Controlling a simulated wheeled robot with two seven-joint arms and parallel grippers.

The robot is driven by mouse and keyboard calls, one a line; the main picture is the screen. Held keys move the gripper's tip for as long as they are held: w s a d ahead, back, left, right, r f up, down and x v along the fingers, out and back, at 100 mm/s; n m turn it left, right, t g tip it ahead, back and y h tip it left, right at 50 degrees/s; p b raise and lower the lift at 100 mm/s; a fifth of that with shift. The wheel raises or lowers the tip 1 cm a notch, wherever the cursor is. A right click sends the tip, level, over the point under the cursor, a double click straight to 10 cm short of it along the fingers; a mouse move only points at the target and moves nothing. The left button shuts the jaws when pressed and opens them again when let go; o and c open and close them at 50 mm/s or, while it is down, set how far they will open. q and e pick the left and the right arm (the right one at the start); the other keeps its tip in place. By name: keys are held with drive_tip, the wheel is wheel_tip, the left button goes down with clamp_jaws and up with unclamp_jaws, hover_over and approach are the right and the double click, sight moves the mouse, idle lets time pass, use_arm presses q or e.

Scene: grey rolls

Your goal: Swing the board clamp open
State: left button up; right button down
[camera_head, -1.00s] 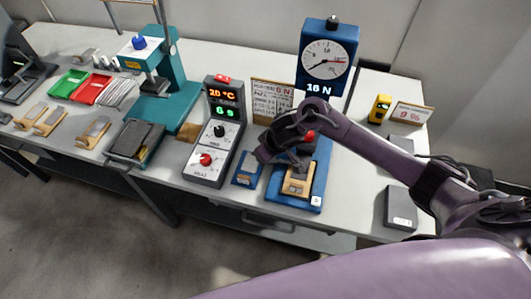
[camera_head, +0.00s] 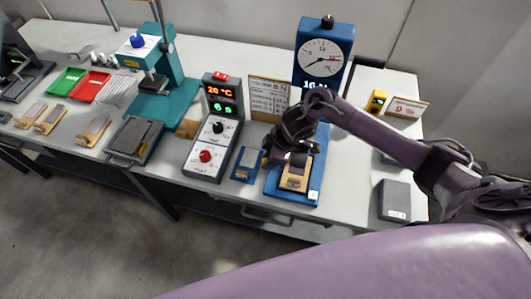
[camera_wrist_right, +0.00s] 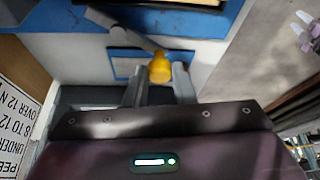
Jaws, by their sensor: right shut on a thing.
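A blue test stand with a round dial gauge (camera_head: 320,57) stands at the right of the bench. A tan board (camera_head: 297,172) lies on its blue base (camera_head: 313,188). In the right wrist view a grey clamp lever (camera_wrist_right: 128,32) ends in a yellow knob (camera_wrist_right: 160,68). My right gripper (camera_wrist_right: 160,82) has its two fingers on either side of this knob and is shut on it. In the head view my right gripper (camera_head: 272,158) is at the left edge of the blue base and hides most of the clamp. My left gripper is not in view.
A paper sign (camera_head: 268,98) stands behind. A grey box (camera_head: 394,201) lies to the right. A teal press (camera_head: 166,90) stands further left.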

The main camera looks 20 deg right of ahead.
drive_tip(key=n, duration=0.1)
drive_tip(key=s+d+n+g+b, duration=0.1)
drive_tip(key=n, duration=0.1)
drive_tip(key=shift+n, duration=0.3)
drive_tip(key=shift+s+d+n+g+b, duration=0.3)
drive_tip(key=shift+n+g+b, duration=0.1)
drive_tip(key=shift+n, duration=0.45)
drive_tip(key=shift+s+d+n+g+b, duration=0.15)
drive_tip(key=shift+d+n+g+b, duration=0.2)
drive_tip(key=shift+n, duration=0.5)
drive_tip(key=shift+a, duration=0.1)
drive_tip(key=c, duration=1.2)
unclamp_jaws()
drive_tip(key=shift+c, duration=0.2)
drive_tip(key=shift+r, duration=0.1)
drive_tip(key=v, duration=0.7)
drive_tip(key=shift+d+r, duration=0.2)
drive_tip(key=shift+d, duration=0.1)
